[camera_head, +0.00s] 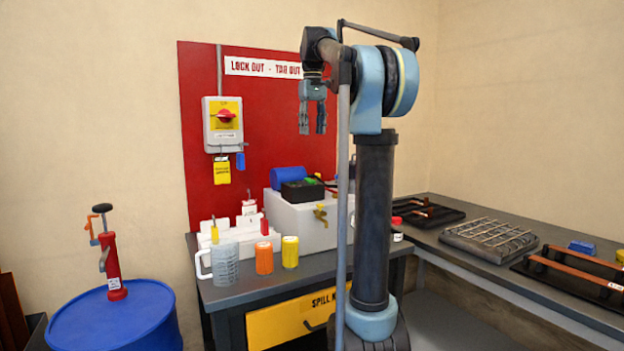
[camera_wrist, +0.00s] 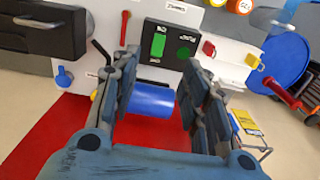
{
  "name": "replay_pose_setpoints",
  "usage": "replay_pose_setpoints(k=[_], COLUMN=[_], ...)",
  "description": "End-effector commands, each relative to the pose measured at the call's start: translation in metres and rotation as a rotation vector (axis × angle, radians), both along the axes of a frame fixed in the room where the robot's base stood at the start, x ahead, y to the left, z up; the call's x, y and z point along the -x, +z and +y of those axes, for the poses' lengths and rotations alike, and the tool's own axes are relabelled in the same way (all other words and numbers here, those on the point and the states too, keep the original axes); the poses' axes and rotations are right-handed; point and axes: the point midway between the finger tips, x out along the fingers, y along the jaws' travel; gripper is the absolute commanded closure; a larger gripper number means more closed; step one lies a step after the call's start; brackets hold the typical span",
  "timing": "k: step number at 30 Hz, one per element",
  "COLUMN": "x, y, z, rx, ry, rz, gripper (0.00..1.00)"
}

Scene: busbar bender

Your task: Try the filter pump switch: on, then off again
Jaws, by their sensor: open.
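A black switch box (camera_head: 302,191) sits on top of the white tank (camera_head: 300,224), beside a blue cylinder (camera_head: 288,179). In the wrist view the box (camera_wrist: 150,60) shows a green rectangular switch piece (camera_wrist: 158,45) and a round dark green spot (camera_wrist: 183,52); its labels are too small to read. Whether the switch is on or off I cannot tell. My gripper (camera_head: 312,128) points down, open and empty, above the tank and apart from the box. In the wrist view its fingers (camera_wrist: 158,85) frame the blue cylinder (camera_wrist: 148,103).
A red isolator knob (camera_head: 227,116) is on the red wall board. A clear jug (camera_head: 224,263), orange can (camera_head: 264,258) and yellow can (camera_head: 290,252) stand at the bench front. A blue drum (camera_head: 115,318) with a red hand pump is left. Trays lie on the right bench.

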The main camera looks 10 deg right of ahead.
Motion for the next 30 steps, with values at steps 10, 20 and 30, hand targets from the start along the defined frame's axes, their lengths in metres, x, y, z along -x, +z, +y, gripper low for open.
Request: replay_pose_setpoints(k=[10,20,30], x=[0.001,0.001,0.001], y=[-0.047,-0.105,-0.157], z=[0.000,0.000,0.000], rx=[0.000,0.000,0.000], ry=[-0.001,-0.001,-0.001], rz=[0.000,0.000,0.000], gripper=[0.58,0.58,0.58])
